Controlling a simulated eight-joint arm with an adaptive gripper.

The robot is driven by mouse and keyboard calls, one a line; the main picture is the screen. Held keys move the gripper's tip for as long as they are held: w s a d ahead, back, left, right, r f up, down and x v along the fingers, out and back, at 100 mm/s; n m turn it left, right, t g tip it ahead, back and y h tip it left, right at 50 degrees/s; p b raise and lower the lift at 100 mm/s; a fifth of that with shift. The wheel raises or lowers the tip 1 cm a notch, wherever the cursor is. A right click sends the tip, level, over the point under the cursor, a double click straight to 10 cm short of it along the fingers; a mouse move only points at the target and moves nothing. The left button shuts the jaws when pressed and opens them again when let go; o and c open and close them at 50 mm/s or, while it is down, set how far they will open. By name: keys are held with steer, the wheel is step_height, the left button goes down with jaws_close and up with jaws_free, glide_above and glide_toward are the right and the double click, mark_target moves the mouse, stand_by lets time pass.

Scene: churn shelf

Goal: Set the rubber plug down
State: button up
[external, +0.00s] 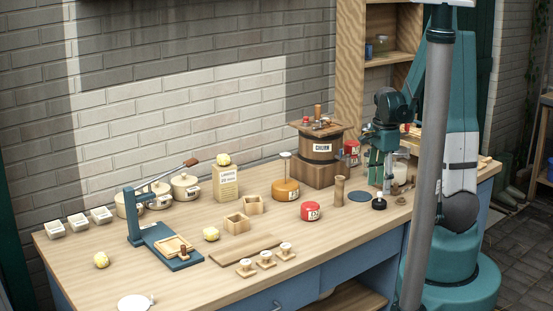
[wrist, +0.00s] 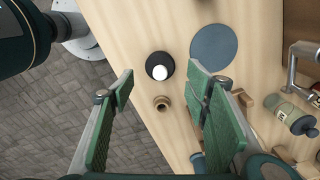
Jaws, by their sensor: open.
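A small round black piece with a pale top (external: 379,203), which looks like the rubber plug, sits upright on the bench near its right front edge. It also shows in the wrist view (wrist: 160,66), between the lines of my fingertips and clear of both. My gripper (external: 380,189) is open and empty, pointing down just above and behind the plug.
A small brown turned piece (wrist: 162,102) stands close to the plug, between my fingers' lines. A wooden cylinder (external: 339,191) and red pot (external: 310,211) stand to the left. The churn (external: 320,150) is behind. Jars lie at the wrist view's right (wrist: 290,113). The bench edge is near.

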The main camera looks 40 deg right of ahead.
mark_target(380, 193)
steer(key=shift+r+p, duration=0.35)
steer(key=shift+r, duration=2.6)
steer(key=shift+a, duration=0.1)
steer(key=s+a+r+n+t, duration=0.2)
steer(key=a+r+n+t, duration=0.1)
steer(key=a+r+n, duration=0.5)
steer(key=s+a+r+n+t, duration=0.3)
steer(key=a+r+n, duration=0.5)
steer(key=a+n, duration=0.6)
steer(key=shift+s+a+r+t, duration=0.4)
steer(key=shift+a+t, duration=0.2)
steer(key=shift+a, duration=1.3)
steer(key=shift+f, duration=0.15)
